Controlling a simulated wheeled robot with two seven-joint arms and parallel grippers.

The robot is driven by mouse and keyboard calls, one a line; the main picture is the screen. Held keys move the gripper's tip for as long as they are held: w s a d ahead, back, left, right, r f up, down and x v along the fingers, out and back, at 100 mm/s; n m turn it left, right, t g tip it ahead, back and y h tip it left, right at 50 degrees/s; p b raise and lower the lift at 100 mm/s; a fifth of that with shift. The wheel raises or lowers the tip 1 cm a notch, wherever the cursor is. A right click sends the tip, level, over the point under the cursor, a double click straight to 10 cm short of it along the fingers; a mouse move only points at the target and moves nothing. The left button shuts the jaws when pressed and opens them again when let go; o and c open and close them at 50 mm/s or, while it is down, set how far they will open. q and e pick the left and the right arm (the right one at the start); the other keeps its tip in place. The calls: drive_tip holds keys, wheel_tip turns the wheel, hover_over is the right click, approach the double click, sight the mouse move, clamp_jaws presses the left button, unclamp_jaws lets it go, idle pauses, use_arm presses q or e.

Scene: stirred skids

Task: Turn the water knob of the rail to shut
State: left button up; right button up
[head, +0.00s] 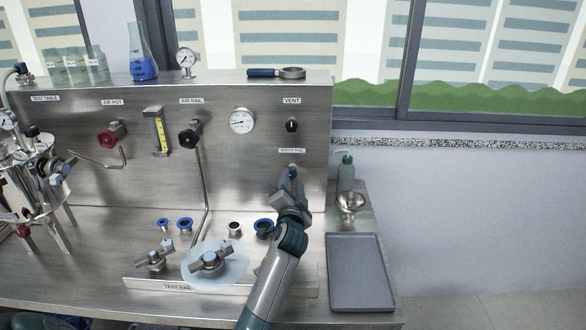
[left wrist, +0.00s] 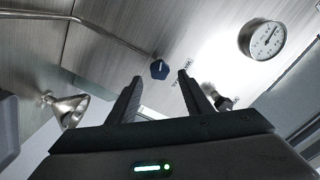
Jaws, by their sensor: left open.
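The knob appears apart from the fingers; the exact gap is hard to judge. My right gripper is not in view.
The black vent knob (head: 292,126) is just above, with a gauge (head: 241,121) to its left. The black air rail knob (head: 190,135) and red air pot knob (head: 110,135) are further left. A bottle (head: 346,173), funnel (head: 350,201) and grey tray (head: 361,272) are right.

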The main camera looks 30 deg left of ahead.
sight(293, 174)
use_arm(q)
drive_tip(key=shift+p+x, duration=0.6)
drive_tip(key=shift+x, duration=3)
drive_tip(key=c, duration=1.1)
